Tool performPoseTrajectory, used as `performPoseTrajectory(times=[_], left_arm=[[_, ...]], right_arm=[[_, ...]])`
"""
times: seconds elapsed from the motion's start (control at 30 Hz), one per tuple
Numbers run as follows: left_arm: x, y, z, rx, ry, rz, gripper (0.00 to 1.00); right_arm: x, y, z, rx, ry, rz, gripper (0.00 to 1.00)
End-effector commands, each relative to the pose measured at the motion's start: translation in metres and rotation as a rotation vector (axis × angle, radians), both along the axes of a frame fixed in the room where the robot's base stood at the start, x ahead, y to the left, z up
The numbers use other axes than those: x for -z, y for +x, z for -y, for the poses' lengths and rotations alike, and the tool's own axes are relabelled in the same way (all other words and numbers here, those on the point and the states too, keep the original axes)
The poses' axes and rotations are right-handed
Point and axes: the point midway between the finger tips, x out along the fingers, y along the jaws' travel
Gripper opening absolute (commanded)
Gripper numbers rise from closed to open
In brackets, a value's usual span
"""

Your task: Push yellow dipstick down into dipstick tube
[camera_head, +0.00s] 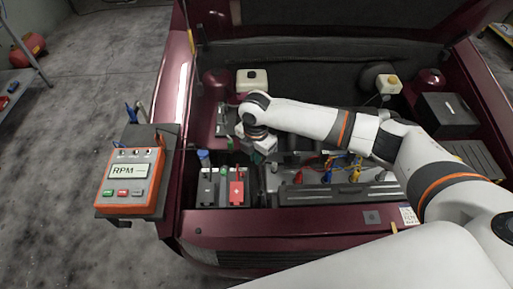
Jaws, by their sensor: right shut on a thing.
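My right arm reaches in from the right across the open engine bay. Its gripper (264,155) points down over the engine's left part, just behind the battery. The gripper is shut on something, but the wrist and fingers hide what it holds. No yellow dipstick can be clearly made out at the gripper, and the dipstick tube is not visible. A small yellow piece (355,175) shows on the engine to the right of the gripper, among coloured leads; I cannot tell whether it is part of the dipstick. My left gripper is not in view.
A battery with a red terminal cover (237,188) sits in front of the gripper. An orange RPM meter (130,178) stands on a shelf at the car's left. A white reservoir (252,80) is behind the wrist. The raised hood is at the back.

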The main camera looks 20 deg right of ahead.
Motion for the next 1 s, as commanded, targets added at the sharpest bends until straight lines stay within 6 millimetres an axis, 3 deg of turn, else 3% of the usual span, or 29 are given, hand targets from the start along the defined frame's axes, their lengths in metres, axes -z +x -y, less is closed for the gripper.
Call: performPoseTrajectory(times=[0.13, 0.47, 1.0], left_arm=[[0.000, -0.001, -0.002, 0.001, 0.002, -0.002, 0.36], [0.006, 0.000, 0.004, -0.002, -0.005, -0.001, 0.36], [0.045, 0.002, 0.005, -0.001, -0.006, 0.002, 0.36]], right_arm=[[0.017, 0.000, 0.000, 0.001, -0.002, -0.001, 0.00], [0.030, 0.000, 0.000, 0.001, -0.001, 0.001, 0.00], [0.070, 0.000, 0.001, 0.001, -0.001, 0.000, 0.00]])
